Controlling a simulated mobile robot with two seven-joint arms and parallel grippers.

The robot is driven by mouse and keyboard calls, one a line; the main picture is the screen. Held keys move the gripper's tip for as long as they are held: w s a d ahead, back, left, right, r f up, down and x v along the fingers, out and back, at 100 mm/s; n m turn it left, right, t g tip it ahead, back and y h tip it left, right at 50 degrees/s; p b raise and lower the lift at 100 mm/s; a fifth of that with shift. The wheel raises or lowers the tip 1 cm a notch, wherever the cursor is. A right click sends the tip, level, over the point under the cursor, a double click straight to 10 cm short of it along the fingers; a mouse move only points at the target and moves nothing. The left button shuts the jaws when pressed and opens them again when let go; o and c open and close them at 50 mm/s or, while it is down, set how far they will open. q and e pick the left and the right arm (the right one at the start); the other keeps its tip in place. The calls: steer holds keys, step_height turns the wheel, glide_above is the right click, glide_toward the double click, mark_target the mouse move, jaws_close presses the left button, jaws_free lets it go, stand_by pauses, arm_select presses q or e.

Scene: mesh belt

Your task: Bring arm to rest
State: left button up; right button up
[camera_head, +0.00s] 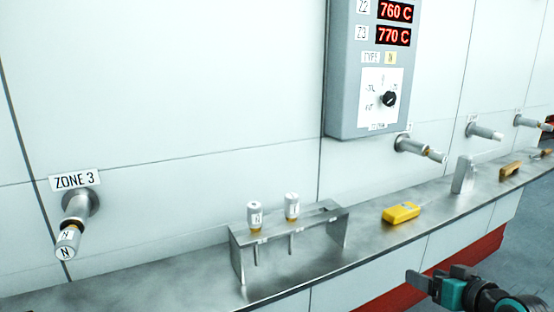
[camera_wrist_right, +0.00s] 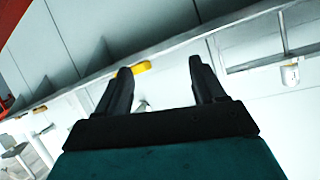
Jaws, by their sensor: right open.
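My right gripper (camera_head: 432,284) is at the lower right of the head view, in front of the metal shelf (camera_head: 290,283) and clear of it. In the right wrist view my right gripper (camera_wrist_right: 158,75) has its two dark fingers apart, with nothing between them. My left gripper is not in the head view. A yellow device (camera_head: 401,213) lies on the shelf beyond my right gripper; it also shows in the wrist view (camera_wrist_right: 142,67) beside the left fingertip.
A metal rack (camera_head: 283,226) on the shelf holds two white-capped probes (camera_head: 255,214). A grey control box (camera_head: 372,75) hangs on the wall. Wall ports stick out, one under a ZONE 3 sign (camera_head: 75,181). A grey block (camera_head: 463,175) and a brown brush-like object (camera_head: 511,170) stand farther right.

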steer(key=s+a+f+n+g+p, duration=0.1)
steer(key=s+a+f, duration=0.6)
steer(key=s+a, duration=0.2)
steer(key=s+a+f+n+g+p, duration=0.1)
steer(key=s+a+f+p, duration=0.1)
steer(key=s+a+f, duration=0.5)
steer(key=s+a, duration=0.1)
steer(key=s, duration=0.4)
steer(key=shift+a+n, duration=0.3)
steer(key=shift+a, duration=0.1)
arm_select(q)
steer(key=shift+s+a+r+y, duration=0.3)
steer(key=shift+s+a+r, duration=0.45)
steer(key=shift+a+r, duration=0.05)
arm_select(e)
steer(key=shift+s+a+f, duration=0.1)
steer(key=shift+s, duration=0.1)
steer(key=shift+c, duration=0.2)
